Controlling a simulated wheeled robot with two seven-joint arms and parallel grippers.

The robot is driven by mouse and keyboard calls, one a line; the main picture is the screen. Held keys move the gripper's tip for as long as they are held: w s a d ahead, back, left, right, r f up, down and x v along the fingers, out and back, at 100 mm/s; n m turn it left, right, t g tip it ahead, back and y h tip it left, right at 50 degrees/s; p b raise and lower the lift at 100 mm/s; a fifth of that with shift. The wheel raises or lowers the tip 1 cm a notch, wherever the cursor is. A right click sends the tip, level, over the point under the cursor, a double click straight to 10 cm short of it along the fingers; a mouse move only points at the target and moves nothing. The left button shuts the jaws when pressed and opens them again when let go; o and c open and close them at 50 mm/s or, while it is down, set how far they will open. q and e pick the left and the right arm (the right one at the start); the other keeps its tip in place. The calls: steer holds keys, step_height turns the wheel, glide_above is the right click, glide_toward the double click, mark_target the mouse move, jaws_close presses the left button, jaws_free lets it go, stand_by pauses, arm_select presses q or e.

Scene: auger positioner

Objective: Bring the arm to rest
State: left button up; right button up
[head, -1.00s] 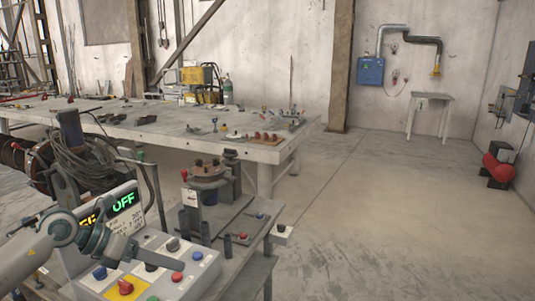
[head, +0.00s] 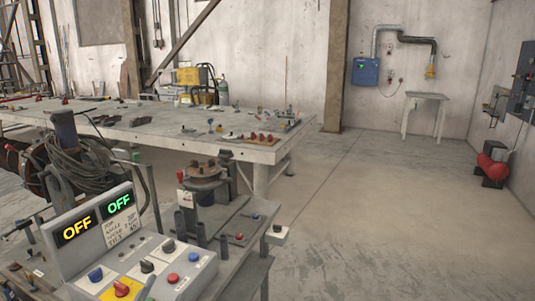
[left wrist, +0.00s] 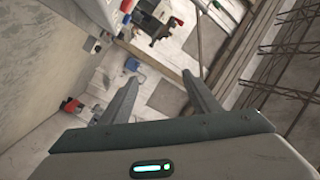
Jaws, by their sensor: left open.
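My left gripper (left wrist: 160,78) shows only in the left wrist view. Its two fingers are apart with nothing between them, and no part of it touches anything that I can see. Beyond the fingers, that view shows the room at a steep tilt, with shelves or tables holding small items. The head view shows neither of my arms. The control box (head: 200,268) stands at the lower left there, with a yellow OFF (head: 77,229) and a green OFF (head: 119,205) on its display. My right gripper is in neither view.
The round positioner table (head: 205,172) stands behind the control box on a metal bench. A long workbench (head: 180,135) with small tools lies beyond. The concrete floor (head: 390,220) to the right is clear. A small table (head: 427,97) stands by the back wall.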

arm_select(q)
steer(key=s+a+f+n+g+y, duration=0.25)
steer(key=s+f+n+g, duration=0.45)
steer(key=s+f, duration=0.8)
steer(key=s+d+f+n+g+h, duration=0.1)
steer(key=s+d+f+g, duration=0.1)
steer(key=s+f+g, duration=0.5)
steer(key=s+d+f+g, duration=0.15)
steer(key=s+f, duration=0.25)
steer(key=s, duration=0.6)
step_height(320, 180, down, 27)
steer(key=s+a+f+g, duration=0.2)
steer(key=s+f, duration=1.6)
steer(key=shift+s+a+f, duration=0.15)
steer(key=shift+s+f, duration=0.05)
steer(key=shift+f, duration=0.2)
